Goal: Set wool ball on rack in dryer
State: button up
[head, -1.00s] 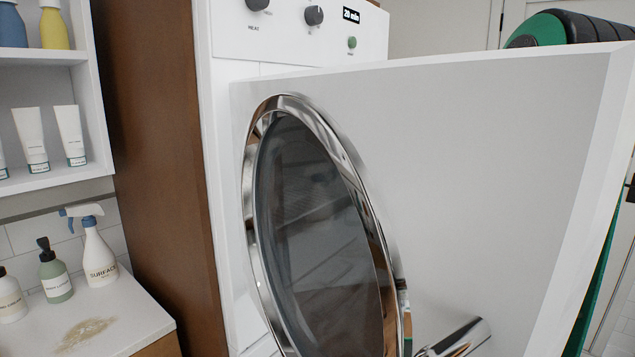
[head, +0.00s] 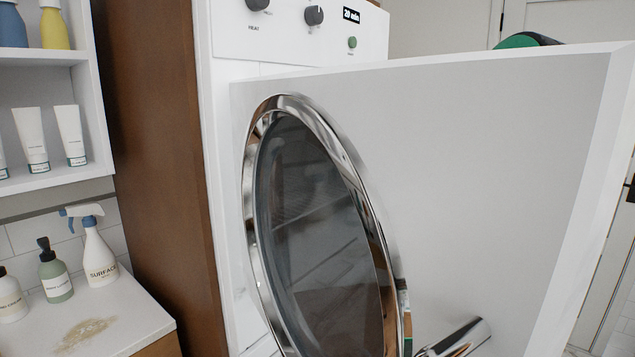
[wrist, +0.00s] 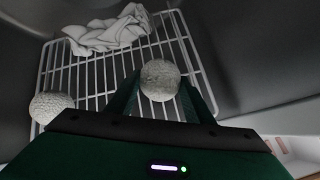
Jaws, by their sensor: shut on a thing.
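The dryer (head: 225,40) stands upright in the head view, its door (head: 490,150) swung open toward me with a round dark window. In the wrist view the white wire rack (wrist: 88,84) lies inside the grey drum. My gripper (wrist: 160,82) is inside the dryer, shut on a pale, rough wool ball (wrist: 160,76) over the rack. I cannot tell whether the held ball touches the wires. A second pale ball (wrist: 50,106) is at the rack's left edge. In the head view the door hides the gripper, rack and balls.
A crumpled white cloth (wrist: 108,30) lies at the rack's far left.

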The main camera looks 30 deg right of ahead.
jog(key=shift+w+a+f, duration=0.1)
jog(key=shift+w+a, duration=0.1)
jog(key=shift+w, duration=0.15)
jog(key=shift+s+d+f, duration=0.1)
jog(key=shift+f, duration=0.55)
jog(key=shift+f, duration=0.1)
jog(key=o, duration=1)
jog(key=shift+v, duration=1.7)
jog(key=shift+s+d+f, duration=0.1)
jog(key=shift+s+d, duration=0.45)
jog(key=shift+s, duration=1.25)
jog(key=shift+s+d, duration=0.5)
jog(key=shift+s, duration=1.35)
jog(key=shift+s+d+f, duration=0.1)
jog(key=shift+s+d, duration=0.45)
jog(key=shift+s, duration=1.25)
